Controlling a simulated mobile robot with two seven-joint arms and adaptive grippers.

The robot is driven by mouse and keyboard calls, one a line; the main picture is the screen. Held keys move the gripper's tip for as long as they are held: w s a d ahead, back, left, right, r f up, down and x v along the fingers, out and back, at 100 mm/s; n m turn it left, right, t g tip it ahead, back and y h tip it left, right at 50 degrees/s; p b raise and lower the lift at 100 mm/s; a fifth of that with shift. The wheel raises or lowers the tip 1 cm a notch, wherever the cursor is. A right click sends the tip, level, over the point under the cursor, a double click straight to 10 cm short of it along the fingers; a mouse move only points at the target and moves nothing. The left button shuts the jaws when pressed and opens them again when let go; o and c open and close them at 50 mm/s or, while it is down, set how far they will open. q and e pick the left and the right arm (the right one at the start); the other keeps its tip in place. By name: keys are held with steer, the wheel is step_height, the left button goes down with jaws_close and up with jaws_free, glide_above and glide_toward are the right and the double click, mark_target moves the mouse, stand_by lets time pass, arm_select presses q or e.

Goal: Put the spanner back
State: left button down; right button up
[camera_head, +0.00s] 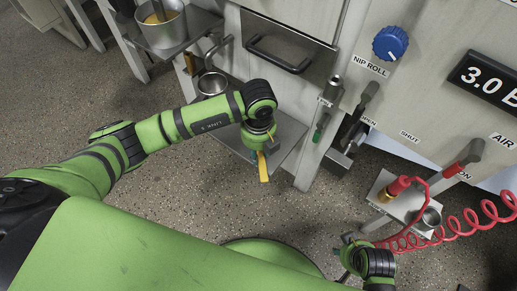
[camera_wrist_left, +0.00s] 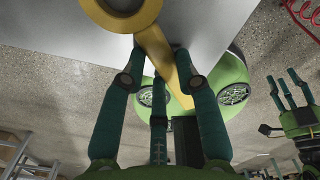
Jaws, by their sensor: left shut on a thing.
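The yellow spanner (camera_head: 263,168) hangs from my left gripper (camera_head: 262,147), by the small metal shelf (camera_head: 291,133) on the machine's front. In the left wrist view the spanner's ring end (camera_wrist_left: 152,12) is at the top, and its shank runs down between my left fingers (camera_wrist_left: 158,75). The left gripper is shut on it. Whether the spanner touches the shelf cannot be told.
A metal cup (camera_head: 212,83) stands at the shelf's back left. A pot (camera_head: 160,25) sits on a higher shelf. A black lever (camera_head: 352,130) and a green handle (camera_head: 320,128) are right of the metal shelf. A coiled red hose (camera_head: 470,232) lies near my right gripper.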

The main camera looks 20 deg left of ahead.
mark_target(259, 155)
arm_select(q)
steer(key=c, duration=0.8)
jaws_free()
steer(key=shift+c, duration=0.2)
steer(key=shift+f, duration=0.1)
step_height(259, 155, up, 8)
steer(key=shift+f, duration=0.2)
